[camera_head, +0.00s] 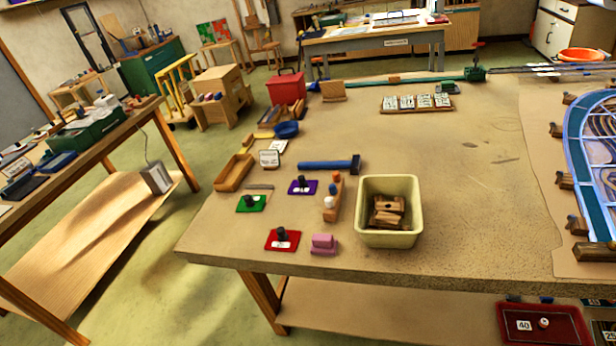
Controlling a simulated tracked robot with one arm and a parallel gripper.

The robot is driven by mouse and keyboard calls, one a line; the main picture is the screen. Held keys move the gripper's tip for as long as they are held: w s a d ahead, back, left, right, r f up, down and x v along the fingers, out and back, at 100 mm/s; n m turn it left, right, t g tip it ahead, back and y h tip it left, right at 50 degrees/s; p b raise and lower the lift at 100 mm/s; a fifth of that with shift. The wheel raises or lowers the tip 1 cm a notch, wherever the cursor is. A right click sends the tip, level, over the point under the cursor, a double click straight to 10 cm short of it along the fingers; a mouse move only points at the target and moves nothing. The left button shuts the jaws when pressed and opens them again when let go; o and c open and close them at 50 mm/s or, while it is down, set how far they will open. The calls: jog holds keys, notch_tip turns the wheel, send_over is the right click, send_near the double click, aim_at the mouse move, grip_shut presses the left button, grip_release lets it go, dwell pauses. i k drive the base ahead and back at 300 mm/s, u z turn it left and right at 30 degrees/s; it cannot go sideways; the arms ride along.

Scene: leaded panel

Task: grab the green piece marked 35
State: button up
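A flat green piece (251,204) with a dark knob lies on the worktable (470,220), near its front left edge. A small pale label shows on it, but I cannot read a number. A purple piece (303,187) with a dark knob lies to its right and a little farther back. A red piece (283,240) with a dark knob lies nearer the front edge. My gripper is not in view.
A pink block (324,244) sits beside the red piece. A cream bin (388,236) with wooden blocks stands to the right. A blue-handled hammer (328,165) and a wooden tray (234,173) lie behind. A red panel marked 40 (560,325) is low at right.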

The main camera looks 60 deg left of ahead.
aim_at(248, 203)
jog(key=z, duration=1.7)
jog(key=k, duration=2.1)
jog(key=u, duration=1.9)
jog(key=i, duration=1)
